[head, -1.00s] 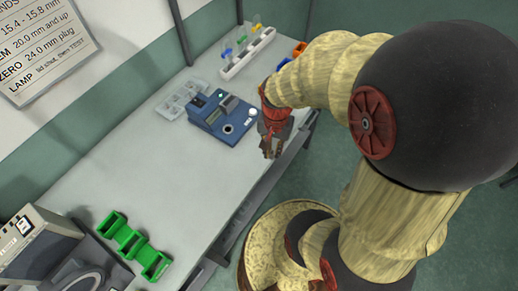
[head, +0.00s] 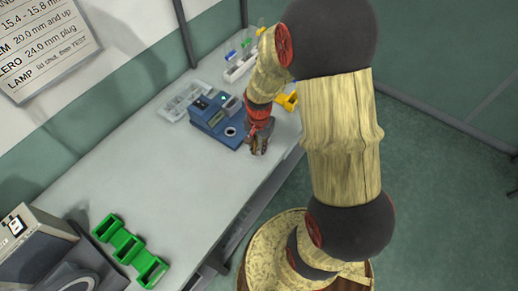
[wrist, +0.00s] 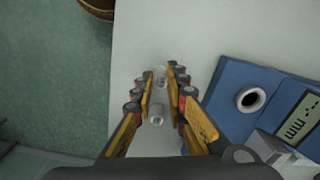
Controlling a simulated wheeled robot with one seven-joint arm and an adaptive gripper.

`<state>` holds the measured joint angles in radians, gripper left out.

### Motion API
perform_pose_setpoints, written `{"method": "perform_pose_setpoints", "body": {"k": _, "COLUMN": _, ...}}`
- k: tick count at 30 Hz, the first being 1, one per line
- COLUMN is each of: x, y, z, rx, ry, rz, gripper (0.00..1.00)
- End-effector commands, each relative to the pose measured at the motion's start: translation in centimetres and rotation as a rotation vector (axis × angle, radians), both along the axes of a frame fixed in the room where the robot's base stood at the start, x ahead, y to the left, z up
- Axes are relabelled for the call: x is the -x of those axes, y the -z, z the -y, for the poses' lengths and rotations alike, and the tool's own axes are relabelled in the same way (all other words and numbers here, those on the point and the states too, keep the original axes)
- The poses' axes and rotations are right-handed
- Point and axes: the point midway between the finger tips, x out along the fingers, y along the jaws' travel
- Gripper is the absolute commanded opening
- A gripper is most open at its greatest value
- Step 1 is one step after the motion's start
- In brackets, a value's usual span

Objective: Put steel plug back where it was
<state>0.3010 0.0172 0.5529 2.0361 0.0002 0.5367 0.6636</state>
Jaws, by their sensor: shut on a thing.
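My gripper (head: 261,143) is low over the worktop, at the front right side of the blue gauge (head: 212,126). In the wrist view the gripper (wrist: 160,80) is shut on a small pale grey cylinder, which looks like the steel plug (wrist: 157,118). The fingers partly hide it, and I cannot tell if it touches the worktop. In the head view the plug cannot be made out. The blue gauge also shows in the wrist view (wrist: 228,98), to the right of the fingers, with a light ring around a dark round opening (wrist: 250,100) and a display (wrist: 300,120).
A clear compartment tray (head: 177,105) lies left of the gauge. A white rack (head: 240,68) and a yellow holder (head: 288,101) stand behind. A green holder (head: 130,250) and a grey machine (head: 35,245) are at the near left. The middle worktop (head: 165,180) is clear.

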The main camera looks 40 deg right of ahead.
Motion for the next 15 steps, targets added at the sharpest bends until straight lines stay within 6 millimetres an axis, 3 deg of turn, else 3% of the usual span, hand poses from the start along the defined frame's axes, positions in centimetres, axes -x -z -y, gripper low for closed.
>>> {"method": "perform_pose_setpoints", "body": {"k": 12, "x": -0.04, "y": 0.91, "z": 0.03, "rx": 0.000, "ry": 0.000, "rz": 0.001, "gripper": 0.00}}
{"method": "perform_pose_setpoints", "body": {"k": 13, "x": -0.03, "y": 0.94, "z": 0.03, "rx": 0.000, "ry": 0.000, "rz": 0.001, "gripper": 0.14}}
{"method": "perform_pose_setpoints", "body": {"k": 15, "x": -0.04, "y": 0.87, "z": 0.03, "rx": 0.000, "ry": 0.000, "rz": 0.001, "gripper": 0.18}}
